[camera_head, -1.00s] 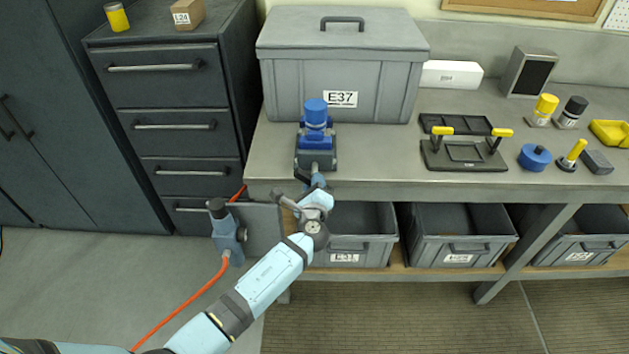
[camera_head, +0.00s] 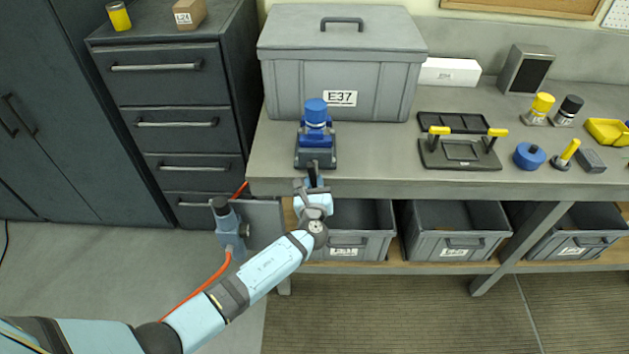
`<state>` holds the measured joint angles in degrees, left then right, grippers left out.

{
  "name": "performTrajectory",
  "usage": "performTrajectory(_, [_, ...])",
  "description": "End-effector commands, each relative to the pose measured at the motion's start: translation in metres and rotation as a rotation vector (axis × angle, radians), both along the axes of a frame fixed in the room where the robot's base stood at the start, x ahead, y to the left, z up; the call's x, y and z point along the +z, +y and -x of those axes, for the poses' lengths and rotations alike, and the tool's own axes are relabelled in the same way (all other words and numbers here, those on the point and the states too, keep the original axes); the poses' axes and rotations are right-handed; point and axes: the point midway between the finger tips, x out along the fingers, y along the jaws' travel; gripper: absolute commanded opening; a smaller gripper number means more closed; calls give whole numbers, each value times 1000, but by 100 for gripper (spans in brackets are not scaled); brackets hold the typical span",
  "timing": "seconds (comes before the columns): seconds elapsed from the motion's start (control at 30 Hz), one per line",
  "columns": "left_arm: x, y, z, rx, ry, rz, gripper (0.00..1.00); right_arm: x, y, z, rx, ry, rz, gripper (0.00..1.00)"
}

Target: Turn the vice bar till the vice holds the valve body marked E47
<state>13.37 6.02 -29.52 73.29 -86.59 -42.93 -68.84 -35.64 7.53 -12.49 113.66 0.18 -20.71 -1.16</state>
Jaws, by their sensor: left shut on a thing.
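The vice (camera_head: 316,158) is a dark block at the front edge of the bench, left of the middle. The blue valve body (camera_head: 316,112) stands upright in it; no E47 mark can be read from here. My left gripper (camera_head: 314,181) is at the front of the vice, at the bench's edge, shut on the vice bar (camera_head: 313,168). The bar is mostly hidden by the gripper, and only a dark upright piece shows. Whether the jaws touch the valve body cannot be told. My right gripper is not in view.
A grey lidded box E37 (camera_head: 340,65) stands behind the vice. A black rack with yellow handles (camera_head: 460,153) is to the right. Grey bins (camera_head: 458,230) sit on the shelf below. A blue tool with an orange hose (camera_head: 230,227) hangs at the bench's left end.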

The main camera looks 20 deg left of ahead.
Motion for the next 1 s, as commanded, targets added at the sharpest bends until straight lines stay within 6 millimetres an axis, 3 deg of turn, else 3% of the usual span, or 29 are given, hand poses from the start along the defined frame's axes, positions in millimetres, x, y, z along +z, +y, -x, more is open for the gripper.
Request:
performTrajectory(0.53, [-4, -1, 2, -2, 13, -23, 0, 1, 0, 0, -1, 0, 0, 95])
performTrajectory(0.57, [-4, -1, 2, -2, 13, -23, 29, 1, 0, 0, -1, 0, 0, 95])
performTrajectory(0.63, [-3, -1, 2, -2, 11, -23, 45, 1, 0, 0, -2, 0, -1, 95])
performTrajectory(1.0, [-2, -2, 5, -1, 8, -22, 48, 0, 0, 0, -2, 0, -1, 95])
